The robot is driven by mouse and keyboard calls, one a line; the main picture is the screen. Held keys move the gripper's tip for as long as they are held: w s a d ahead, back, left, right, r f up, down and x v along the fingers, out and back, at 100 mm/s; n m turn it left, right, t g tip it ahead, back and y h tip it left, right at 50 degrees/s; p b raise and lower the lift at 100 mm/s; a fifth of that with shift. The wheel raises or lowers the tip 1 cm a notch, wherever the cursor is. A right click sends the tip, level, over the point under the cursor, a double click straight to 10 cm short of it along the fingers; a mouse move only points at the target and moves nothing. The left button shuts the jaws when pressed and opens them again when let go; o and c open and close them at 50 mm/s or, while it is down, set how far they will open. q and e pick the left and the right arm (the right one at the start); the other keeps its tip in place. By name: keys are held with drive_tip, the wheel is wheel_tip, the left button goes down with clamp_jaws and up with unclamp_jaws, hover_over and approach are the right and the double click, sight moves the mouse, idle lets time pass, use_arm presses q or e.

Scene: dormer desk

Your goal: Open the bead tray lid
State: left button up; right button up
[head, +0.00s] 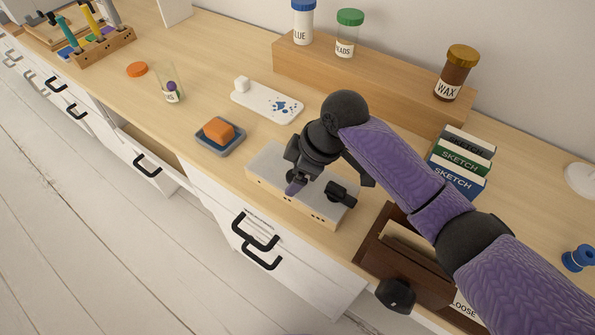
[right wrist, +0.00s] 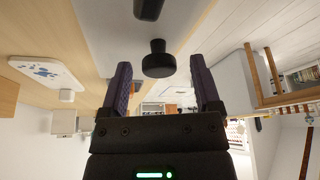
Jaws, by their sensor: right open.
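The bead tray appears to be the low wooden box (head: 322,217) at the desk's front edge. Its flat grey lid (head: 265,160) lies over the top, with a black knob (head: 341,194) near the right end. My right gripper (head: 297,187) is over the lid, left of the knob, fingers open and empty. In the right wrist view the knob (right wrist: 158,60) shows between the open fingers, and the grey lid (right wrist: 125,28) lies beyond. I cannot tell whether the fingers reach the knob's level. Part of the lid is hidden by my right gripper. My left gripper is not in view.
A blue dish (head: 234,139) with an orange block and a white palette (head: 267,102) stand to the left. A wooden shelf (head: 390,92) with jars runs behind. Sketch boxes (head: 457,180) and an open brown drawer or box (head: 376,255) stand right.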

clamp_jaws()
idle(0.6)
idle(0.8)
